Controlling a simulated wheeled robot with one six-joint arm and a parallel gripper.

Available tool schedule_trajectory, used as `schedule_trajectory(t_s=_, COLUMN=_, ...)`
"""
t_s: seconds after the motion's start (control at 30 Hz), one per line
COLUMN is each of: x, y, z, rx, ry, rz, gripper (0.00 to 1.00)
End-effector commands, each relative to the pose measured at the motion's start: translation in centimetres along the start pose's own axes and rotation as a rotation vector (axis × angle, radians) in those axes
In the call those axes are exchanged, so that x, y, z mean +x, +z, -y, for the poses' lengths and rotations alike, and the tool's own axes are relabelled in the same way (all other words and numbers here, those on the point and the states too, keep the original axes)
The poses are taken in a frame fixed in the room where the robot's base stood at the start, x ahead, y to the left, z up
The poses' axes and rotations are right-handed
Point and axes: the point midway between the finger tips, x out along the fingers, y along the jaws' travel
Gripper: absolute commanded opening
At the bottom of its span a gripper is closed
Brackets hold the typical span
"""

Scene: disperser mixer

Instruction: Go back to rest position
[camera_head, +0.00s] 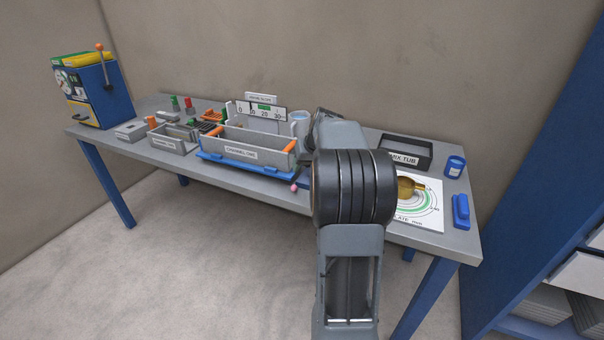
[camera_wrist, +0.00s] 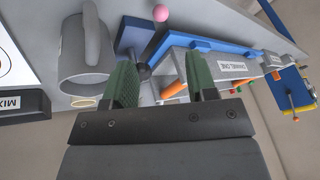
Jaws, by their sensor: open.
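My gripper (camera_wrist: 162,75) is open in the wrist view, its two green-padded fingers spread apart. No object is clamped between them. A blue part with a dark round knob (camera_wrist: 142,72) shows beyond the left finger, and an orange cylinder (camera_wrist: 174,90) shows in the gap behind. A grey mug (camera_wrist: 84,55) stands beside the left finger; I cannot tell whether they touch. In the head view my arm reaches over the workbench (camera_head: 272,190) and hides the fingers.
The grey channel tray (camera_head: 245,145) with orange ends sits on a blue base, near a pink ball (camera_head: 294,188). The mix tub (camera_head: 408,150), blue jar (camera_head: 455,166), printed plate sheet (camera_head: 428,215) and blue object (camera_head: 461,211) lie right. A blue machine (camera_head: 95,92) stands far left.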

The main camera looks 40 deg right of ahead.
Motion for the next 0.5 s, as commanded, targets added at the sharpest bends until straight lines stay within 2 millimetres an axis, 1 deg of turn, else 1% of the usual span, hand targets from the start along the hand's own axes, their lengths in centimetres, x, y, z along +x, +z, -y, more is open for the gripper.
schedule_trajectory(t_s=0.03, x=-0.47, y=-0.03, z=-0.01, rx=0.0, ry=0.001, rz=-0.002, gripper=0.52)
schedule_trajectory(t_s=0.13, x=-0.95, y=-0.01, z=0.0, rx=0.0, ry=0.0, rz=-0.001, gripper=0.52)
schedule_trajectory(t_s=0.5, x=-1.15, y=0.01, z=0.01, rx=0.0, ry=0.0, rz=0.0, gripper=0.52)
